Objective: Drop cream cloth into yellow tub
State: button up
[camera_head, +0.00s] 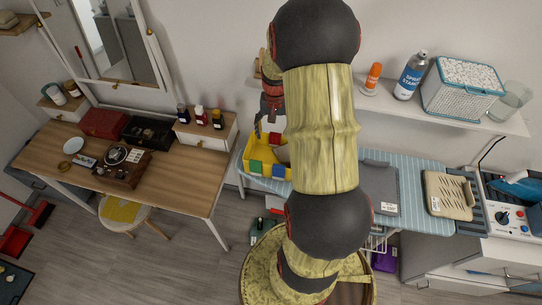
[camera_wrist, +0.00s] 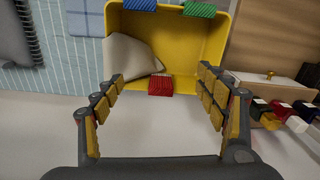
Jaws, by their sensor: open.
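The yellow tub (camera_wrist: 190,45) fills the upper middle of the wrist view. It also shows in the head view (camera_head: 245,159), partly hidden behind my arm. The cream cloth (camera_wrist: 130,57) lies inside the tub at its left side, with one pointed corner toward the middle. My gripper (camera_wrist: 163,85) is open and empty, its padded fingers spread apart just in front of the tub. In the head view my gripper (camera_head: 265,125) is above the tub, mostly hidden by my arm. Red (camera_wrist: 160,86), blue (camera_wrist: 140,5) and green (camera_wrist: 199,9) pieces sit on the tub's rim.
The tub stands on a striped ironing surface (camera_head: 412,172). A shelf above holds a spray can (camera_head: 411,76) and a woven basket (camera_head: 463,90). A wooden desk (camera_head: 170,165) stands to the left. Small bottles (camera_wrist: 290,120) are at the right of the wrist view.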

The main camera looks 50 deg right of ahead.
notch_tip(320, 180, up, 3)
jog(key=shift+f+p, duration=0.1)
jog(key=shift+p, duration=0.6)
notch_tip(320, 180, up, 12)
dwell(0.7)
jog(key=s+a+n+t+b, duration=0.2)
jog(key=s+a+n+b, duration=0.1)
jog(key=a, duration=0.8)
jog(key=s+a+n+t+b, duration=0.1)
jog(key=s+a+n+b, duration=0.2)
jog(key=a+b, duration=0.3)
jog(key=s+a+n+t+b, duration=0.2)
jog(key=s+a+n+b, duration=0.1)
jog(key=a, duration=1.3)
jog(key=shift+s+n+t+b, duration=0.25)
jog(key=shift+n+b, duration=0.4)
jog(key=shift+n, duration=0.35)
